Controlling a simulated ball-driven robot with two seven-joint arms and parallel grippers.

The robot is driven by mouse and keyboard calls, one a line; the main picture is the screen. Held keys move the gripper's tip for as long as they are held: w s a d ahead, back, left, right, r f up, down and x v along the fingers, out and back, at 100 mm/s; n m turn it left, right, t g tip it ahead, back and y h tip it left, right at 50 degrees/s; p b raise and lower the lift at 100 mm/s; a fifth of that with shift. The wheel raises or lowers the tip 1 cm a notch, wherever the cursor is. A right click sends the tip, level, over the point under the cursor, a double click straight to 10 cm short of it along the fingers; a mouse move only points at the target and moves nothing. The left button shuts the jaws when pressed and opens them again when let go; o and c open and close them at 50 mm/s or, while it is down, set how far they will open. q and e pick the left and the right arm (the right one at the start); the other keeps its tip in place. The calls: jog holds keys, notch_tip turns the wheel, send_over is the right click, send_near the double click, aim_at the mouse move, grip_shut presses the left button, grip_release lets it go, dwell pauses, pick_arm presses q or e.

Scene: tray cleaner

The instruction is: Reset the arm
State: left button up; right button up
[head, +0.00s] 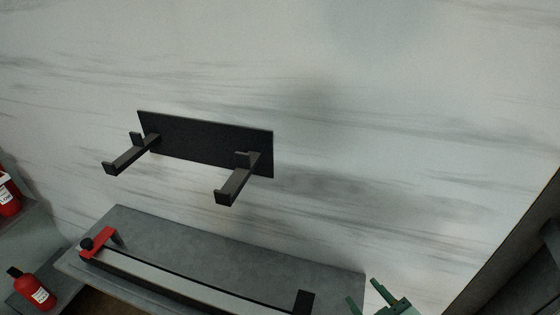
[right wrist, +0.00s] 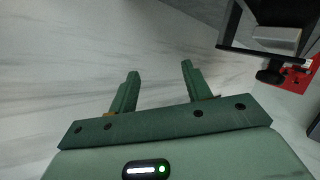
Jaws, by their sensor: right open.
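My right gripper (head: 362,291) is green and shows at the bottom right of the head view, beside the right end of the grey shelf. Its two fingers are apart with nothing between them. In the right wrist view the open fingers (right wrist: 160,69) point toward the pale marbled wall. My left gripper is in neither view.
A black rack (head: 205,141) with two hooked arms is fixed to the wall. Below, a grey shelf (head: 220,235) holds a long device (head: 190,285) with a red end piece (head: 100,244). Red bottles (head: 36,292) stand at left. The wall at right is bare.

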jog(key=s+d+m+g+h, duration=0.1)
jog(key=s+d+g+h, duration=0.6)
jog(key=s+d+h, duration=0.3)
jog(key=s+a+f+g+y, duration=0.1)
jog(key=s+f, duration=0.2)
jog(key=f, duration=0.7)
jog(key=s+a+f+g+y, duration=0.1)
jog(key=s+f+y, duration=0.1)
jog(key=f, duration=0.7)
jog(key=s+a+f+g+y, duration=0.1)
jog(key=s+a+f+g, duration=0.15)
jog(key=f, duration=0.75)
jog(key=s+f+m, duration=0.1)
jog(key=s+f, duration=0.5)
jog(key=s, duration=0.3)
jog(key=s+d+f+m+g+y, duration=0.1)
jog(key=s+f+m, duration=0.1)
jog(key=s+f, duration=0.3)
jog(key=s, duration=0.4)
jog(key=shift+d+f+m, duration=0.2)
jog(key=shift+f+m, duration=0.1)
jog(key=shift+f, duration=0.05)
jog(key=shift+g, duration=0.25)
